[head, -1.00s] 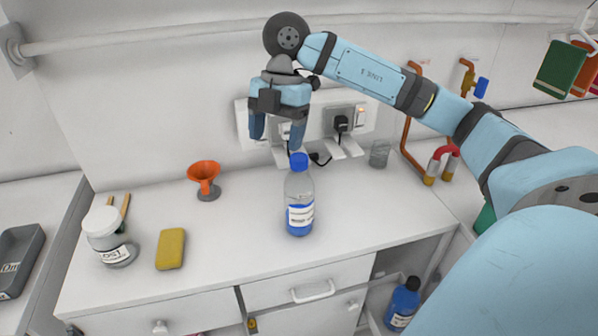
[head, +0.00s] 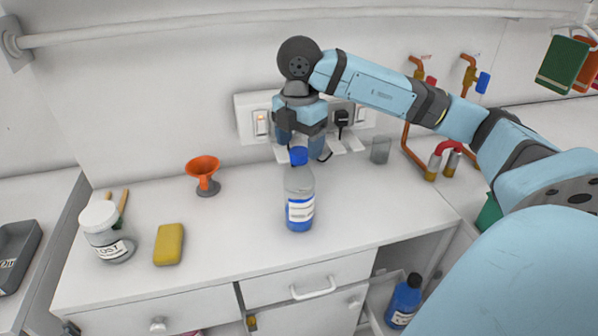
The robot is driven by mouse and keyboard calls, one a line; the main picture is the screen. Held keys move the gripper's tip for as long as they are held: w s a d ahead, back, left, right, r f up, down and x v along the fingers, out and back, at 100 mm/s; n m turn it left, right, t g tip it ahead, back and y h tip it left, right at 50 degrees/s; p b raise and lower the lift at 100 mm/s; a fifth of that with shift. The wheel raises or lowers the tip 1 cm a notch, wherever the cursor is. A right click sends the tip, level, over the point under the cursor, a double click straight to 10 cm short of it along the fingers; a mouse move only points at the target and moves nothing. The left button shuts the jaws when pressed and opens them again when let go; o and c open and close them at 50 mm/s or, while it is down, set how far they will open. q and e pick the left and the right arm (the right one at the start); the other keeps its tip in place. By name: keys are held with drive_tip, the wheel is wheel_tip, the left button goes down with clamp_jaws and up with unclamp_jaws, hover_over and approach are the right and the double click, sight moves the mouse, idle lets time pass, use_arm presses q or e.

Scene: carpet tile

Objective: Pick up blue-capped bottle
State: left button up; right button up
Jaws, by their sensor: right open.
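The blue-capped bottle (head: 299,200) stands upright on the white counter, with clear walls, a white label and a blue band. Its blue cap (head: 299,156) is at the top. My right gripper (head: 301,158) points down just above and around the cap, one finger to each side in this view. It is open; whether a finger touches the cap cannot be told. My left gripper is not in view.
On the counter (head: 380,210) are an orange funnel (head: 204,171), a white-lidded jar (head: 106,234), a yellow sponge (head: 169,244) and a glass (head: 380,150). Sockets (head: 262,124) are on the wall behind. A black-capped blue bottle (head: 403,302) is lower right.

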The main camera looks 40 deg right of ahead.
sight(299, 151)
drive_tip(key=f, duration=0.4)
drive_tip(key=shift+w+d+f, duration=0.2)
drive_tip(key=shift+w+f, duration=0.1)
drive_tip(key=shift+c, duration=0.2)
clamp_jaws()
